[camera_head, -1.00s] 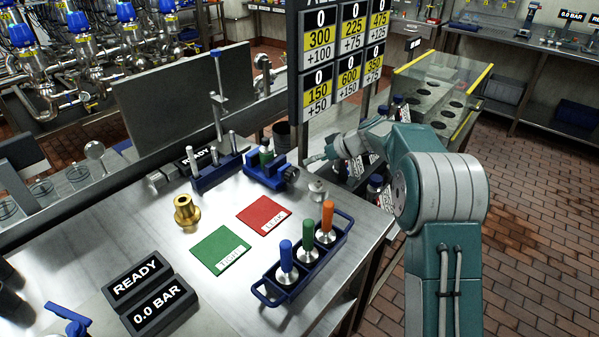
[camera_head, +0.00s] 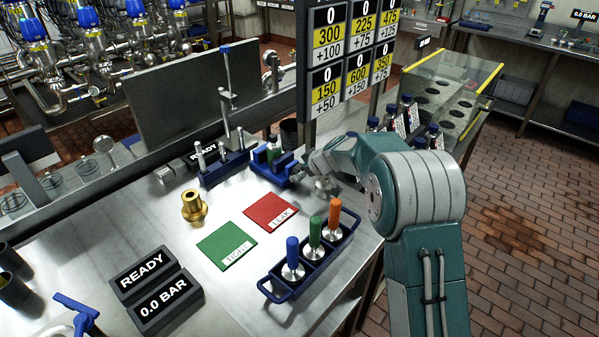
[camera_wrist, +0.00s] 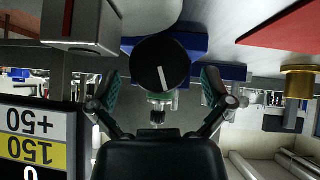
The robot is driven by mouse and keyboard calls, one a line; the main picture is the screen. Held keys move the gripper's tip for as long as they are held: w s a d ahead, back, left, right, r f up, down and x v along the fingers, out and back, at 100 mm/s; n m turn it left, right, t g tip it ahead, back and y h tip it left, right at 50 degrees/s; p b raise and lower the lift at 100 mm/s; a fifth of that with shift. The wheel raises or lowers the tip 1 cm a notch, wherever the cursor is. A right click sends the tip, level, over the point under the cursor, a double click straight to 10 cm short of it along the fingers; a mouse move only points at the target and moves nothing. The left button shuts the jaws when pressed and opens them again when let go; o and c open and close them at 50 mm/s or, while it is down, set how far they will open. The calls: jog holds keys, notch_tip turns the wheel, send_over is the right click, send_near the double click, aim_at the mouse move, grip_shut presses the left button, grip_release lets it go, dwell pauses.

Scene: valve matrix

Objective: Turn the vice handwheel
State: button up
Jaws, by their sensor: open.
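The blue vice (camera_head: 268,167) stands at the back right of the steel bench, with a green part clamped upright in its jaws. Its dark round handwheel (camera_wrist: 160,62), with a white mark across its face, is centred in the wrist view. My gripper (camera_wrist: 160,76) is open, with one finger on each side of the handwheel; I cannot tell whether either finger touches it. In the head view my gripper (camera_head: 308,170) is at the vice's right end and mostly covers the handwheel.
A blue rack (camera_head: 312,250) with blue, green and orange handled tools stands in front. Green (camera_head: 225,247) and red (camera_head: 270,212) pads and a brass fitting (camera_head: 194,206) lie left of it. The number board (camera_head: 345,50) rises close behind my arm.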

jog(key=shift+x, duration=0.8)
jog(key=c, duration=1)
jog(key=shift+c, duration=0.2)
jog(key=shift+d, duration=0.1)
jog(key=m+g+y, duration=0.2)
jog(key=g, duration=0.1)
jog(key=shift+w+d+f+y, duration=0.1)
jog(key=shift+w+y, duration=0.05)
jog(key=shift+y, duration=0.15)
jog(key=m+g+y, duration=0.2)
jog(key=y, duration=0.1)
jog(key=shift+m+g, duration=0.3)
jog(key=shift+g, duration=0.1)
